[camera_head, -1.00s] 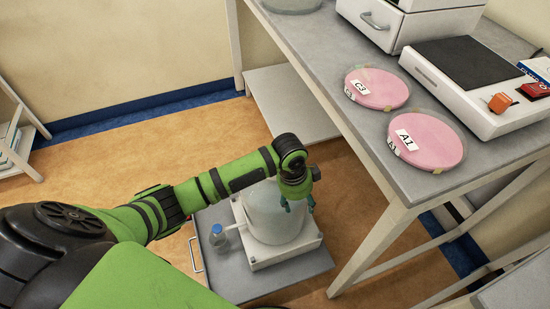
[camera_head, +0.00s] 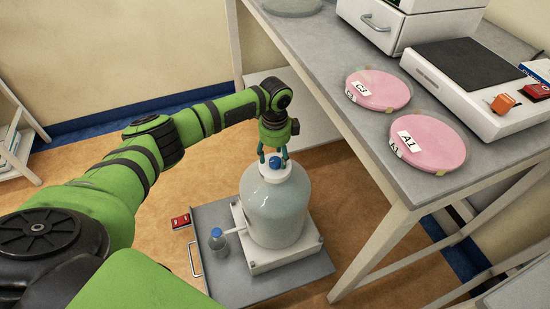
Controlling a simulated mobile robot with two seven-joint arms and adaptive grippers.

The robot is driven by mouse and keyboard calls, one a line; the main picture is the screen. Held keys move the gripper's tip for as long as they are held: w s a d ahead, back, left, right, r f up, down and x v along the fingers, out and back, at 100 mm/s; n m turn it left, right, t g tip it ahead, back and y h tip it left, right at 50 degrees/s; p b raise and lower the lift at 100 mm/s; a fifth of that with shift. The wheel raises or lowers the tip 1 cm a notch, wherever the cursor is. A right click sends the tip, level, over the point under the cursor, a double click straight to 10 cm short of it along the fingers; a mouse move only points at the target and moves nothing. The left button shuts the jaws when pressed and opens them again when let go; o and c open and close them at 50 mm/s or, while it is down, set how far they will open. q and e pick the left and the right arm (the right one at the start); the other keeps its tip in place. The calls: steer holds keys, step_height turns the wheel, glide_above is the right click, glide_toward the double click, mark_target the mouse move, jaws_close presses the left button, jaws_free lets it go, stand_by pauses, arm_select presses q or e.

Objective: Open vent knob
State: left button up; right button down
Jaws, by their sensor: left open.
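The vent knob (camera_head: 275,162) is the small blue cap on top of a large clear carboy (camera_head: 275,208) with a white lid (camera_head: 274,173). The carboy stands upright on a white base on a low grey cart. My left gripper (camera_head: 273,158) points down from above, its teal fingers open at either side of the knob. Whether a finger touches the knob I cannot tell. My right gripper is not in view.
A grey bench (camera_head: 405,188) with pink discs (camera_head: 428,144) and a white device (camera_head: 480,95) stands to the right.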

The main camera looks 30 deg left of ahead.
arm_select(q)
steer(key=shift+f, duration=0.8)
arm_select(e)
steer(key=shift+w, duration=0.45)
arm_select(q)
steer(key=c, duration=1.1)
steer(key=shift+c, duration=0.2)
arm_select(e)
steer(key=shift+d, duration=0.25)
